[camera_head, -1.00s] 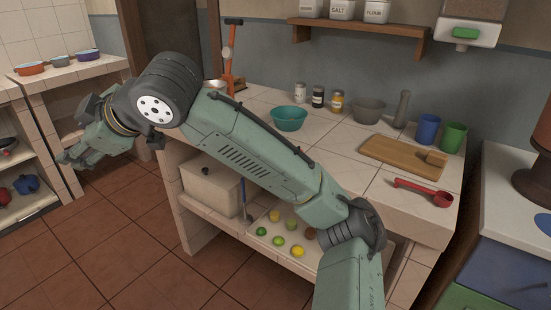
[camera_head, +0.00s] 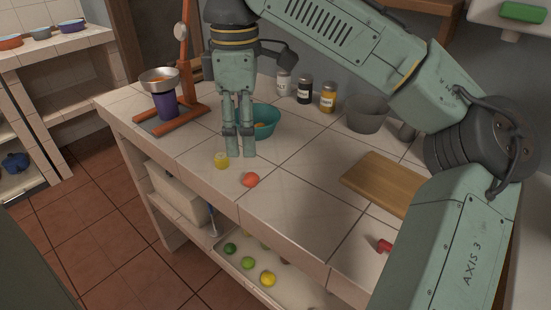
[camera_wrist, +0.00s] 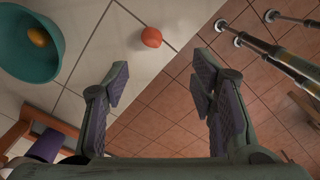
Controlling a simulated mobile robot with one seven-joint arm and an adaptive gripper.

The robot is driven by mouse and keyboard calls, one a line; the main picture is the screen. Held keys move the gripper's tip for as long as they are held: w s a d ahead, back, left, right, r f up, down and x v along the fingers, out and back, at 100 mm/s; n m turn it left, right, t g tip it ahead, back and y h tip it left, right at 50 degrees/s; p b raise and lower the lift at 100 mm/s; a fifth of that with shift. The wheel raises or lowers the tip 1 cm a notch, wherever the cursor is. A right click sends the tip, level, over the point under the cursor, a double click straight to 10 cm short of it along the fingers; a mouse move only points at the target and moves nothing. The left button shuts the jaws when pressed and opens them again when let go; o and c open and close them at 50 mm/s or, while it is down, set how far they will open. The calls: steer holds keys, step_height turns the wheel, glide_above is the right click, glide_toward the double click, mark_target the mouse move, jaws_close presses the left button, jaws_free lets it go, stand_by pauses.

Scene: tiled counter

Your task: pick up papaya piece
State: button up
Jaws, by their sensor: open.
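A small orange-red piece (camera_head: 250,180), which looks like the papaya piece, lies on the tiled counter near its front edge. It also shows in the wrist view (camera_wrist: 151,37), ahead of the fingers and between their lines. My gripper (camera_head: 239,152) points down above the counter, just behind the piece and slightly left of it in the head view. Its fingers are apart and empty in the wrist view (camera_wrist: 160,76). A small yellow piece (camera_head: 221,161) lies left of the orange-red one.
A teal bowl (camera_head: 266,121) with an orange item inside stands behind my gripper. An orange stand (camera_head: 190,108) with a metal bowl (camera_head: 159,80) is at left. Jars and a cutting board (camera_head: 383,183) are at right.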

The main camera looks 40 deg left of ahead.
glide_above(250, 176)
steer(key=f, duration=0.4)
steer(key=shift+s+d+f, duration=0.15)
steer(key=shift+s+f, duration=0.2)
steer(key=shift+w+f, duration=0.25)
steer(key=shift+f, duration=1.3)
steer(key=shift+w+f, duration=0.2)
steer(key=shift+f, duration=1.3)
steer(key=shift+c, duration=0.2)
steer(key=c, duration=0.9)
steer(key=shift+o, duration=0.2)
steer(key=shift+r, duration=0.1)
